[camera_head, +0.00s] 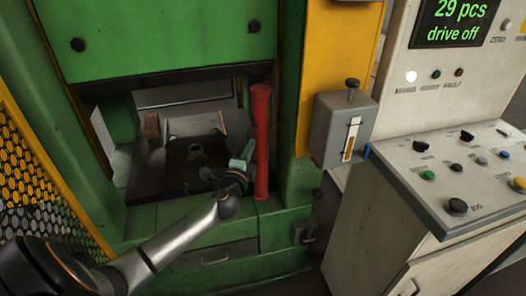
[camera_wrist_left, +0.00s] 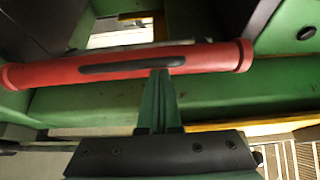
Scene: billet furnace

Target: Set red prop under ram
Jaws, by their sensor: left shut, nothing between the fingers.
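The red prop (camera_head: 261,140) stands upright at the right side of the press opening. Its top is close below the lower edge of the green ram (camera_head: 165,38); I cannot tell whether they touch. In the left wrist view the prop (camera_wrist_left: 212,59) lies across the picture, with a dark grip strip along its middle. My left gripper (camera_head: 243,164) is just left of the prop at mid-height. Its green fingers (camera_wrist_left: 160,78) are shut with nothing between them, their tips at the prop's grip strip. Contact is unclear. My right gripper is not in view.
The press bed (camera_head: 150,178) holds a dark die (camera_head: 196,152) and a brown block (camera_head: 152,126). A yellow mesh guard (camera_head: 28,150) is at left. A grey switch box (camera_head: 346,128) and the control console (camera_head: 440,165) stand at right. The display reads "29 pcs drive off".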

